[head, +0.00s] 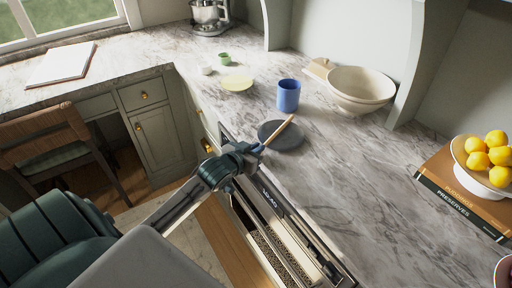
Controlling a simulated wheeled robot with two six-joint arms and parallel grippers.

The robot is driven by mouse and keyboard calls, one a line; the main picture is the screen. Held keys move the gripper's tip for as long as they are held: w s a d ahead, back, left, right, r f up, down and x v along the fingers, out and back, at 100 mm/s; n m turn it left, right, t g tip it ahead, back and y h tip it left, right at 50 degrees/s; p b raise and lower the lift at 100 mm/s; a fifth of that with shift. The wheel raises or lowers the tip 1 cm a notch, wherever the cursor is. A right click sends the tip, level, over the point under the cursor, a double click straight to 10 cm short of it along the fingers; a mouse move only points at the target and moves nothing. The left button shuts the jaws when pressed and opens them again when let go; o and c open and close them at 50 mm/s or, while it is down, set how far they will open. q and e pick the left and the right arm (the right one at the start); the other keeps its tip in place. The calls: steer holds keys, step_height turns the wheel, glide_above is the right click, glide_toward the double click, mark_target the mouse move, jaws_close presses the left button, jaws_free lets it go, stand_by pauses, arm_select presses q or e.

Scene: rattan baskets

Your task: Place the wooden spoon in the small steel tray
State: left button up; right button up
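A thin wooden stick, which looks like the wooden spoon (281,129), slants over a dark round slate-like disc (285,139) near the counter's front edge. My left gripper (259,149) is at the stick's lower end, over the counter edge. The fingers are small and partly hidden by the wrist, so I cannot tell whether they are closed on it. Whether the stick rests on the disc or is just above it is unclear. I see no small steel tray. My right gripper is out of view.
A blue cup (288,96), a cream bowl (359,88) and a yellow plate (237,83) stand behind the disc. Lemons in a white bowl (488,179) sit on books (455,190) at right. The marble right of the disc is clear.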

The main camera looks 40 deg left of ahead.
arm_select(q)
steer(key=o, duration=0.4)
steer(key=shift+c, duration=0.2)
steer(key=shift+s+r, duration=0.1)
steer(key=shift+r, duration=0.3)
steer(key=v, duration=1.1)
steer(key=shift+s, duration=0.35)
